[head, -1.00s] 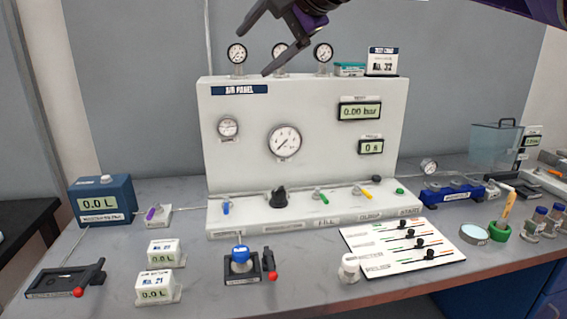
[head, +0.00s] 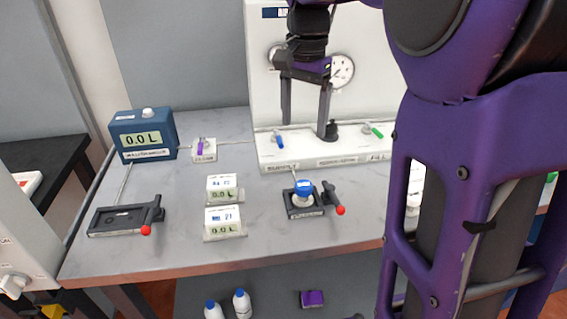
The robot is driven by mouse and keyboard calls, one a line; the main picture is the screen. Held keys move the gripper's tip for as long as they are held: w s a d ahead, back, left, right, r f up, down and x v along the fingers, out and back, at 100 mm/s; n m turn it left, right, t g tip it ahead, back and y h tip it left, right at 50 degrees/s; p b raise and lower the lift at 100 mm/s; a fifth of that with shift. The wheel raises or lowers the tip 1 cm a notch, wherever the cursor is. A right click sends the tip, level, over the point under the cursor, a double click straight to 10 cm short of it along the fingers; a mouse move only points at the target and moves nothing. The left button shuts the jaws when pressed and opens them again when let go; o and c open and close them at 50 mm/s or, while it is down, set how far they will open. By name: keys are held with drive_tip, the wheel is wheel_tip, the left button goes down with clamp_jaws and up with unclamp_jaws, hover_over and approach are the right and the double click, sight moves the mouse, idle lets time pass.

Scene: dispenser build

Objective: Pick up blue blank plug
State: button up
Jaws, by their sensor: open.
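The blue-topped piece (head: 303,187), which looks like the blue blank plug, sits upright with a pale lower part in a black clamp fixture (head: 304,210) near the front of the bench. The fixture has a lever with a red ball tip on its right. My gripper (head: 305,130) points down with its two fingers apart and nothing between them. In the picture it is above the blue piece, in front of the panel, and clear of it.
A similar black clamp fixture (head: 125,219) stands empty at the left. A blue meter box (head: 144,135) stands behind. The white panel (head: 262,90) rises at the back. The bench between the fixtures is partly clear.

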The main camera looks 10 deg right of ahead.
drive_tip(key=b, duration=0.3)
approach(304, 184)
drive_tip(key=f, duration=0.5)
drive_tip(key=shift+a, duration=0.3)
drive_tip(key=shift+d+f+b, duration=0.15)
drive_tip(key=shift+f+b, duration=0.1)
drive_tip(key=shift+f, duration=1.1)
drive_tip(key=shift+d+f+b, duration=0.1)
drive_tip(key=shift+f+b, duration=0.15)
drive_tip(key=shift+f, duration=1.1)
clamp_jaws()
